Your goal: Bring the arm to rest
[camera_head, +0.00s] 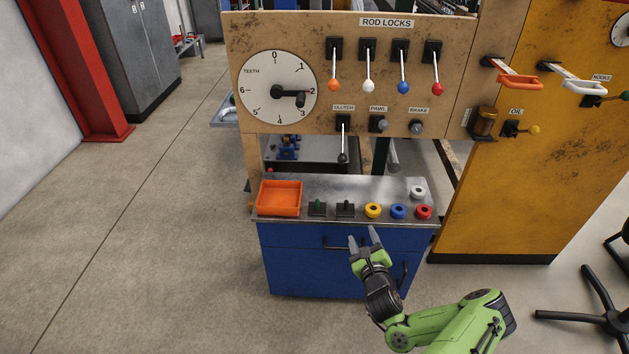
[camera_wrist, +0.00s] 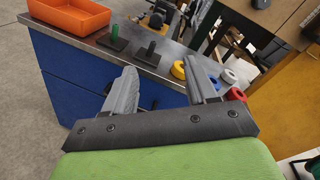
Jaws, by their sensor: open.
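My gripper (camera_head: 365,239) is open and empty, with its two grey fingers apart. In the head view it is in front of the blue cabinet (camera_head: 295,262), a little below the front edge of the metal worktop (camera_head: 330,187). My green arm reaches in from the lower right. In the wrist view, the gripper (camera_wrist: 163,88) points toward the worktop edge, and nothing is between its fingers.
On the worktop are an orange tray (camera_head: 279,214), two pegs on dark bases, and yellow (camera_head: 373,210), blue (camera_head: 398,211), red (camera_head: 424,212) and white (camera_head: 418,191) rings. A lever panel (camera_head: 300,30) stands behind. Floor at left is clear; a dark stand (camera_head: 606,318) is at right.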

